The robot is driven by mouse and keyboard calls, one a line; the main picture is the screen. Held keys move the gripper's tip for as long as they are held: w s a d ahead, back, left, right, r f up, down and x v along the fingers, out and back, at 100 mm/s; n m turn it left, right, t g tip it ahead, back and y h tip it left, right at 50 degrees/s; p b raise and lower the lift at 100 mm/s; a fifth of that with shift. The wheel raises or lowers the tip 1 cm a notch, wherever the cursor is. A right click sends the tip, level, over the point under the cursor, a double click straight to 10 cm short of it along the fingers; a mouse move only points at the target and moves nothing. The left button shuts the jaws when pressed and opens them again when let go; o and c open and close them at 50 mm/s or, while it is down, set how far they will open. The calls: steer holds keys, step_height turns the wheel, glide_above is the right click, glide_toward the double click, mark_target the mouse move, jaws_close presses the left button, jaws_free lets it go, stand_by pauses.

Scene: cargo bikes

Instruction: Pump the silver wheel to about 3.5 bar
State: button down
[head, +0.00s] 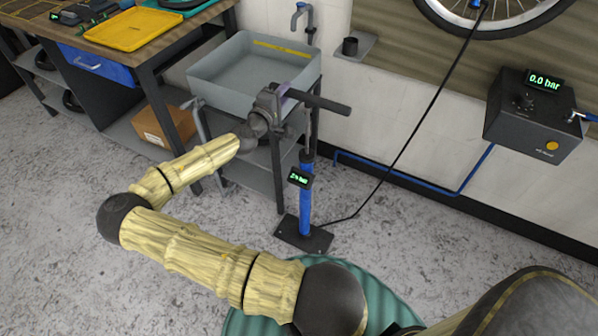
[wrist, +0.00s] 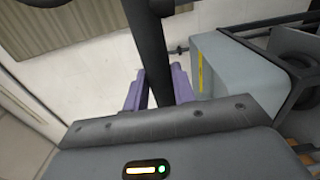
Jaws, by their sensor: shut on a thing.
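The floor pump has a blue barrel (head: 305,205) standing upright on a dark foot plate (head: 303,234). Its small gauge (head: 300,178) shows green digits, seemingly 2-point-something bar; the last digit is hard to read. My gripper (head: 284,93) is shut on the dark pump handle (head: 325,101), which is well above the barrel. In the wrist view the handle (wrist: 152,45) passes between the purple fingers (wrist: 155,88). The silver wheel (head: 497,14) is on the wall at the top, partly cut off. A black hose (head: 407,137) runs from the pump to a blue fitting at its rim.
A grey basin (head: 228,68) on a stand is close behind my gripper. A black wall unit (head: 533,122) reads 0.0 bar. A bench with a yellow tray (head: 131,29) is at left. A cardboard box (head: 162,126) sits on its shelf. Blue piping (head: 395,174) runs low along the wall.

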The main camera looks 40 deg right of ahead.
step_height(320, 180, up, 8)
steer(key=p, duration=0.4)
steer(key=shift+p, duration=0.3)
steer(key=shift+f, duration=0.25)
step_height(320, 180, down, 27)
steer(key=b, duration=2.1)
step_height(320, 180, up, 27)
steer(key=p, duration=1.9)
steer(key=shift+r+p, duration=0.2)
steer(key=shift+p, duration=0.2)
steer(key=shift+f, duration=0.1)
